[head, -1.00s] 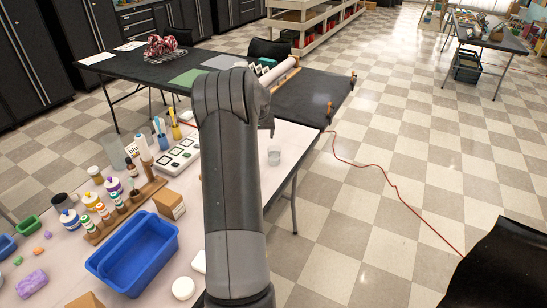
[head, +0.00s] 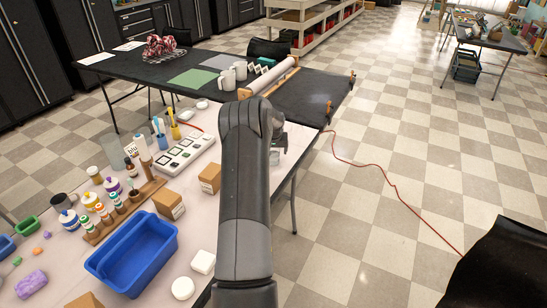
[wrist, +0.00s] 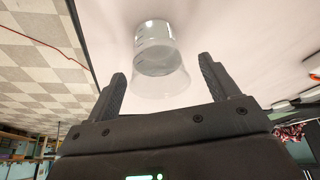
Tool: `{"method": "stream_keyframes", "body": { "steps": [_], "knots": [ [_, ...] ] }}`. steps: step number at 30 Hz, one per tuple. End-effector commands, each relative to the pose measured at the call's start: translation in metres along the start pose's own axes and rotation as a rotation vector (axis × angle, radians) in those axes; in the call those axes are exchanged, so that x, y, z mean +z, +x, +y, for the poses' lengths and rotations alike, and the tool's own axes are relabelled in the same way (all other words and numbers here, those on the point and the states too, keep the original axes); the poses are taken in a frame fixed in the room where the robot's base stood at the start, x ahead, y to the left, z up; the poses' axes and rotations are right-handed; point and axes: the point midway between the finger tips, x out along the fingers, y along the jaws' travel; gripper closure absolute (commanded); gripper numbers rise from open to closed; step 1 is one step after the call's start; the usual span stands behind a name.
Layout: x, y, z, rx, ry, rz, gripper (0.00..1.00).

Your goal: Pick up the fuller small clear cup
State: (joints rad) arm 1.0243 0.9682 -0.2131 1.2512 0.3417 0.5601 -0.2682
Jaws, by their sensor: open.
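A small clear cup (wrist: 157,52) stands on the pale table, ahead of and between my gripper's fingers in the wrist view. Its lower part looks filled with clear liquid, and its wider clear rim is nearest the fingers. My gripper (wrist: 162,88) is open and empty, with one finger to each side of the cup's rim. In the head view my gripper (head: 279,138) is over the table's right edge, and the cup (head: 275,158) shows only partly below it. Another clear container (head: 115,152) stands at the left by the bottles; its fill level cannot be told.
A blue bin (head: 132,255), small cardboard boxes (head: 209,178), a white palette tray (head: 184,153) and paint bottles stand left of my arm. Open floor lies right of the table edge.

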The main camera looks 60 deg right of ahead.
Motion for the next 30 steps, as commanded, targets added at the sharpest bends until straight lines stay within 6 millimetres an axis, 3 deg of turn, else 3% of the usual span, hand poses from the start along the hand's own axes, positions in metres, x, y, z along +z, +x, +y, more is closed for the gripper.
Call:
{"method": "stream_keyframes", "body": {
  "steps": [6,14,30],
  "knots": [
    [0.0,0.023,0.0,0.0,0.001,-0.001,0.2],
    [0.0,0.025,0.0,-0.001,0.001,0.0,0.2],
    [0.0,0.025,0.0,0.0,0.0,0.0,0.63]
  ]
}}
